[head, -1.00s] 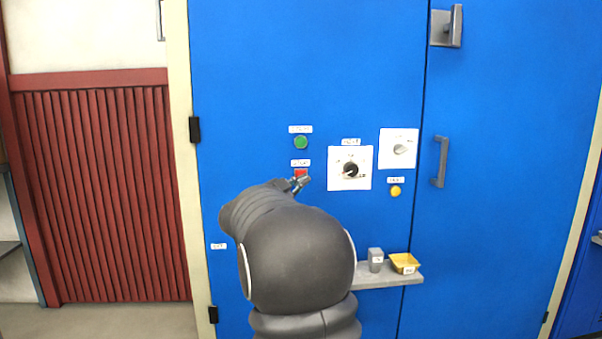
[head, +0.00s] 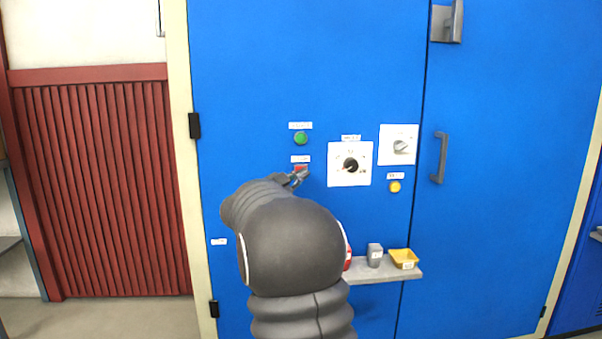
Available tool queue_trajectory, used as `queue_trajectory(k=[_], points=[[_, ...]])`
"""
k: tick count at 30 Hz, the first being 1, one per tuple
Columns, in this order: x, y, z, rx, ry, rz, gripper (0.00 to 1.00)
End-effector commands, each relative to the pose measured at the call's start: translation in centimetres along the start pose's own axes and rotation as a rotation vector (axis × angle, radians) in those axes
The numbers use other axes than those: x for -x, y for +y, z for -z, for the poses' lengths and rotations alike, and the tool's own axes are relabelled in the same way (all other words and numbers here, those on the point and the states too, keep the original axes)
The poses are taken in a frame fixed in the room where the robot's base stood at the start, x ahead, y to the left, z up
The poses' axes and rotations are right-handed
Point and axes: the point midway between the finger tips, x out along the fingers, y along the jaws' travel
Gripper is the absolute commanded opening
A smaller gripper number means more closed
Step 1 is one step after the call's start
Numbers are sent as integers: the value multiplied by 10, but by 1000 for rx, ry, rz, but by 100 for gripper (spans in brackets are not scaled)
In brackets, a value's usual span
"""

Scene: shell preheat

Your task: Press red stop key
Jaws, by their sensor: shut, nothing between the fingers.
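The red stop key (head: 300,168) is on the blue cabinet door, under a small white label and below a round green button (head: 300,138). My gripper (head: 301,173) is shut and empty, with its tips at the lower part of the red key. The fingers cover part of the key, so only its upper part shows. I cannot tell whether the tips touch it or whether it is pushed in. My arm fills the space below and to the left.
Right of the key are a black dial on a white plate (head: 335,178), a smaller grey knob (head: 402,146) and a yellow button (head: 395,187). A grey shelf (head: 385,275) below holds a grey block (head: 375,255) and a yellow tray (head: 404,252). A door handle (head: 440,158) is at the right.

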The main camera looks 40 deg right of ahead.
Motion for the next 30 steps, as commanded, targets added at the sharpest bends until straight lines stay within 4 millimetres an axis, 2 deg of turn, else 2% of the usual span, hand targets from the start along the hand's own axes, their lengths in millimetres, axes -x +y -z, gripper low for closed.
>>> queue_trajectory(k=[30], points=[[-6, -4, -4, 1, 0, 0, 0]])
